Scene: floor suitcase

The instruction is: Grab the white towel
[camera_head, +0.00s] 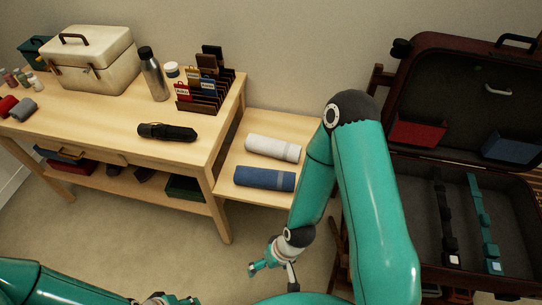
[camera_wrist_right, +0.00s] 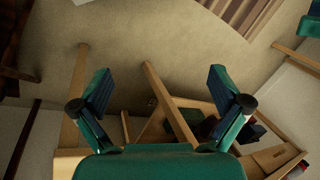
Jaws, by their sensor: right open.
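The white towel (camera_head: 273,147) lies rolled on the low light-wood side table in the head view. A rolled blue towel (camera_head: 265,179) lies just in front of it. My right gripper (camera_head: 262,264) is open and empty, low over the floor and nearer to me than the side table, apart from both towels. In the right wrist view its two fingers (camera_wrist_right: 162,92) are spread wide with nothing between them; the white towel cannot be made out there. Only a small part of my left gripper (camera_head: 166,300) shows at the bottom edge of the head view.
The desk (camera_head: 110,122) on the left holds a cream toolbox (camera_head: 92,62), a steel bottle (camera_head: 153,74), a card rack (camera_head: 205,92) and a black folded umbrella (camera_head: 167,132). An open dark suitcase (camera_head: 420,185) stands right of the side table. Floor in front is clear.

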